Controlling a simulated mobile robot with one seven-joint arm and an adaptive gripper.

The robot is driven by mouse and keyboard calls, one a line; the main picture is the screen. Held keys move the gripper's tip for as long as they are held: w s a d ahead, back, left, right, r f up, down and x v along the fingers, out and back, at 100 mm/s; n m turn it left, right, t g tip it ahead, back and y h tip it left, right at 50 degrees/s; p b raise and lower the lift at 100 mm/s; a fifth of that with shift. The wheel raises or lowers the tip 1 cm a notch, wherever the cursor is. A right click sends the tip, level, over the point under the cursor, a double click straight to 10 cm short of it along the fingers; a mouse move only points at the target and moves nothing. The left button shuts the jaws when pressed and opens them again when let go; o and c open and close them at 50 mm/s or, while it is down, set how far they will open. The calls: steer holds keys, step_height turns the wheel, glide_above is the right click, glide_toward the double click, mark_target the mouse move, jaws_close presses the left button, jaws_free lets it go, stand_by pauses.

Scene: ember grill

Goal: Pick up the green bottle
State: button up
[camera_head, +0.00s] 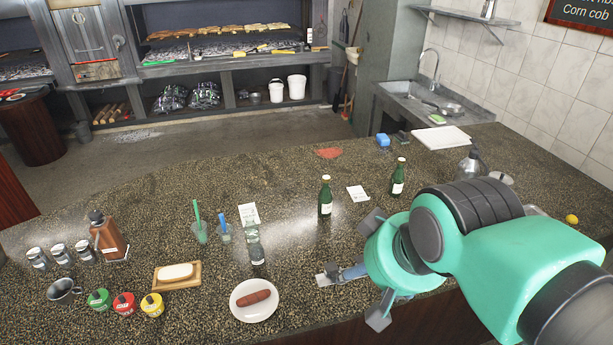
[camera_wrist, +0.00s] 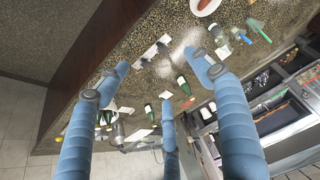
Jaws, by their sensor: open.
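Two green bottles with pale labels stand upright on the speckled counter (camera_head: 140,212). The left green bottle (camera_head: 325,198) is to the left of my arm. The right green bottle (camera_head: 398,178) is just beyond my gripper. In the wrist view the left one (camera_wrist: 183,85) lies between my fingers' lines and the right one (camera_wrist: 149,113) is further to the left. My gripper (camera_head: 352,270) is over the front of the counter, nearer the camera than both bottles and apart from them. Its blue fingers are spread and empty in the wrist view (camera_wrist: 160,85).
A white card (camera_head: 357,193) lies between the bottles. A clear glass bottle (camera_head: 256,248), a plate (camera_head: 235,304) with a sausage, and cups with green and blue brushes stand to the left. A sink (camera_head: 432,102) and white board (camera_head: 440,137) are at the back right.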

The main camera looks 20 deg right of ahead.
steer(key=w+d+r+g+p, duration=0.1)
steer(key=w+r+p, duration=0.5)
steer(key=w, duration=0.8)
steer(key=g+p, duration=0.4)
steer(key=p, duration=0.6)
glide_above(326, 177)
steer(key=s+a, duration=0.2)
steer(key=s, duration=0.3)
step_height(326, 177, down, 12)
steer(key=shift+g, duration=0.3)
steer(key=w+f, duration=0.1)
steer(key=f, duration=0.2)
steer(key=w+d+f+p, duration=0.1)
steer(key=w+f, duration=0.1)
steer(key=f, duration=0.1)
steer(key=w+d+f+p, duration=0.1)
steer(key=w+f, duration=0.1)
steer(key=f, duration=0.1)
steer(key=shift+f, duration=0.25)
steer(key=shift+w+f, duration=0.2)
steer(key=shift+f, duration=0.2)
steer(key=shift+f, duration=0.15)
